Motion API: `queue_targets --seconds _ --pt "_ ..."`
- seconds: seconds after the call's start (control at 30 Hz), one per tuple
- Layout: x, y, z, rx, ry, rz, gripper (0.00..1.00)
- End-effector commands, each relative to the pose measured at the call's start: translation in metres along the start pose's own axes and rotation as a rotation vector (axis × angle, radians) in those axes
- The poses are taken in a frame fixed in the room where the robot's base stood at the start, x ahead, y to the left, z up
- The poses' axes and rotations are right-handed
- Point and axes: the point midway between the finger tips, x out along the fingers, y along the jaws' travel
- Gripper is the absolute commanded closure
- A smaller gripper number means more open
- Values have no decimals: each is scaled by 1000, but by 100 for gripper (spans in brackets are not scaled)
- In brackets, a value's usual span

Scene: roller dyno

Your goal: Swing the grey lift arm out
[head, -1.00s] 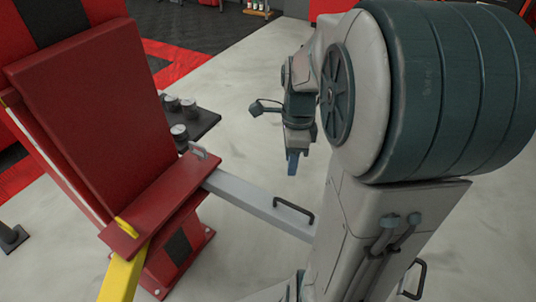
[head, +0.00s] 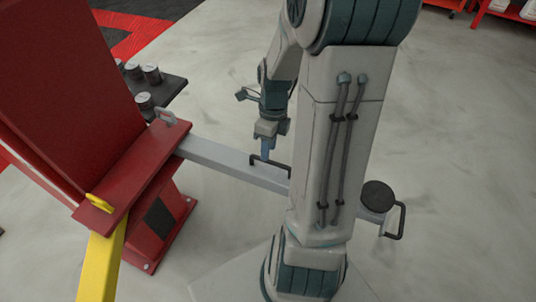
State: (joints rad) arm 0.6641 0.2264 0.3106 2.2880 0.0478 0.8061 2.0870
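The grey lift arm (head: 222,159) runs from the red post's carriage (head: 130,177) out to the right, over the floor. My own arm hides part of it. A black handle (head: 256,160) stands on its middle. A round dark pad (head: 377,195) and a second black handle (head: 402,222) are at its far right end.
A yellow lift arm (head: 102,265) comes off the carriage at lower left. The tall red post (head: 75,90) fills the left. A dark platform with several round canisters (head: 151,74) stands behind it. Grey floor is open behind and right of my arm.

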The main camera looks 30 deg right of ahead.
Motion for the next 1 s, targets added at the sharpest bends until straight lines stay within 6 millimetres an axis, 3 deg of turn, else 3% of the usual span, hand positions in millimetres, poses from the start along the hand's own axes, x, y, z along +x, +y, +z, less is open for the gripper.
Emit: queue_targets --seconds 0.2,0.57,0.7,1.0 --pt "26 0 0 -1 1 1 66" --pt "30 0 0 -1 0 -1 66" --pt "30 0 0 -1 0 -1 100" --pt "29 -4 2 -19 4 -1 100"
